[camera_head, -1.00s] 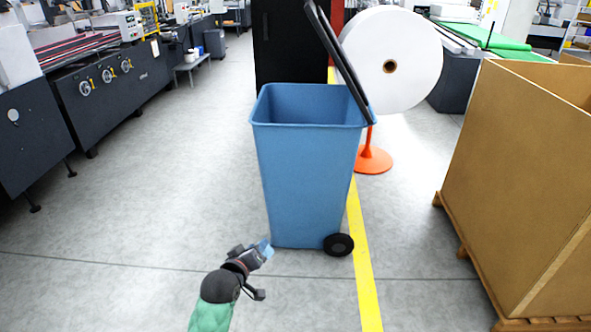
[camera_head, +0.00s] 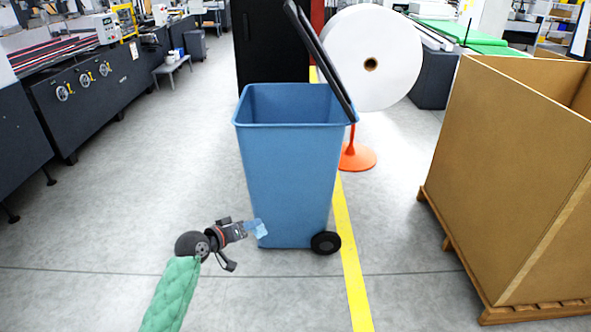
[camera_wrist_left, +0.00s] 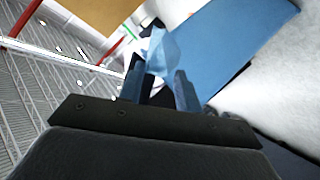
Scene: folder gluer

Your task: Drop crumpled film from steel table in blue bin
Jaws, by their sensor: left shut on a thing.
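The blue bin (camera_head: 293,180) stands upright on the floor ahead, its lid (camera_head: 322,62) swung up and its top open. My left gripper (camera_head: 247,229) is in front of the bin's lower left side, well below the rim. It is shut on the crumpled film (camera_head: 259,228), a small light-blue translucent piece. In the left wrist view the film (camera_wrist_left: 160,52) sits between the two fingers (camera_wrist_left: 157,88), with the blue bin (camera_wrist_left: 232,45) to the right. My right gripper is not in view. The steel table is not identifiable in these views.
A large brown box (camera_head: 505,185) on a pallet stands at the right. A white roll (camera_head: 372,58) on an orange stand (camera_head: 356,157) is behind the bin. A dark machine (camera_head: 90,95) runs along the left. The floor (camera_head: 150,170) left of the bin is clear.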

